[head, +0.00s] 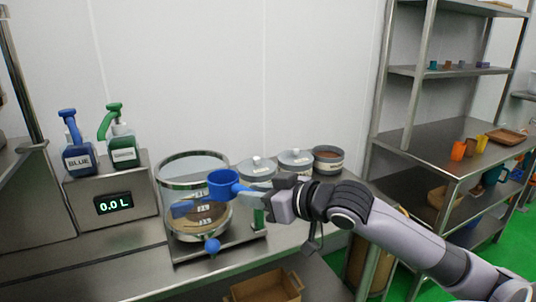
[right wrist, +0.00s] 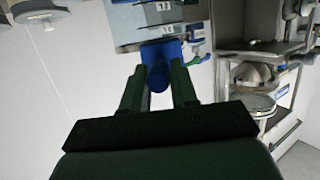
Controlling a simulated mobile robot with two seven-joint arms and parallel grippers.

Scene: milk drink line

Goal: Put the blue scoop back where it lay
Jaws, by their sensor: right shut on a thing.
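In the right wrist view the blue handle (right wrist: 158,76) sits between my two dark fingers (right wrist: 158,88). The vessel carries number labels, and a blue ball knob (head: 212,245) shows at its front. Whether the scoop holds anything is not clear. My left gripper is not in view.
Two lidded grey tubs (head: 257,168) (head: 295,160) and an open tub of brown contents (head: 328,160) stand behind my gripper. Blue (head: 79,157) and green (head: 122,150) pump bottles stand on a display box (head: 113,203) at left. Steel shelves (head: 425,140) rise at right.

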